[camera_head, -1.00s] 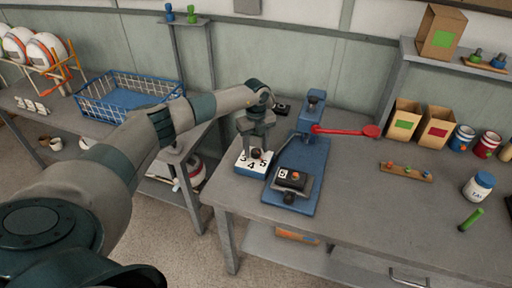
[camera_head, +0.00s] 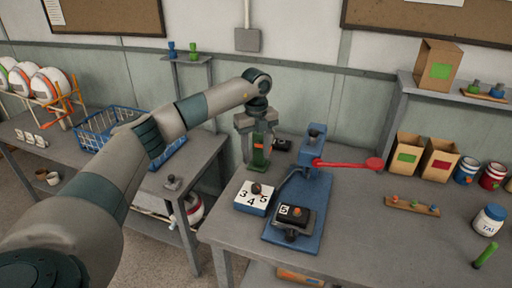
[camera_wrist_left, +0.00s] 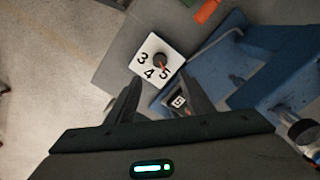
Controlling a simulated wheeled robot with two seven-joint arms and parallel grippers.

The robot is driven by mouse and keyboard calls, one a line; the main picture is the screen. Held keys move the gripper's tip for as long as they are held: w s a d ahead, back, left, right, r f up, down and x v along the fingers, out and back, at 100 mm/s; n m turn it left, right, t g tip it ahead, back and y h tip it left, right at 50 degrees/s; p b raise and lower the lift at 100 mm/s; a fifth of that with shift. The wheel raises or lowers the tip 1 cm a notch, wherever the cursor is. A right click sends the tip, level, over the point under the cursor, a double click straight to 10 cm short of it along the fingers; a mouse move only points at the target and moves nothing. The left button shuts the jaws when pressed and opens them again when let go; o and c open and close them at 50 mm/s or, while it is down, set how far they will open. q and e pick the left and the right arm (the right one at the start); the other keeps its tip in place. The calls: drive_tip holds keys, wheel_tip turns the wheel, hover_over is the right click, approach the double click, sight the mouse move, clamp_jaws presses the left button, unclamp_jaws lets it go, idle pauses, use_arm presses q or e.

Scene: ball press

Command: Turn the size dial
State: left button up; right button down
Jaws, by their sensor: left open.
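The size dial (camera_head: 253,198) is a white plate with black 3, 4 and 5 and a dark round knob (camera_head: 256,188) on top. It lies on the grey table just left of the blue press. In the left wrist view the dial (camera_wrist_left: 149,50) is ahead of the fingers, and an orange mark on its knob (camera_wrist_left: 160,60) points toward the 5. My left gripper (camera_head: 258,165) is open, above and behind the dial, apart from it. No object shows between its fingers in the wrist view. My right gripper is not in view.
The blue press (camera_head: 307,200) with its red lever (camera_head: 345,163) stands right of the dial. Its black block (camera_head: 294,216) shows a 5. A blue wire basket (camera_head: 95,130) is on the left table. A wooden strip with small pegs (camera_head: 411,205) lies right.

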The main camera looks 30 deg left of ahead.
use_arm(q)
drive_tip(key=shift+r+b, duration=0.3)
drive_tip(key=shift+r, duration=1.65)
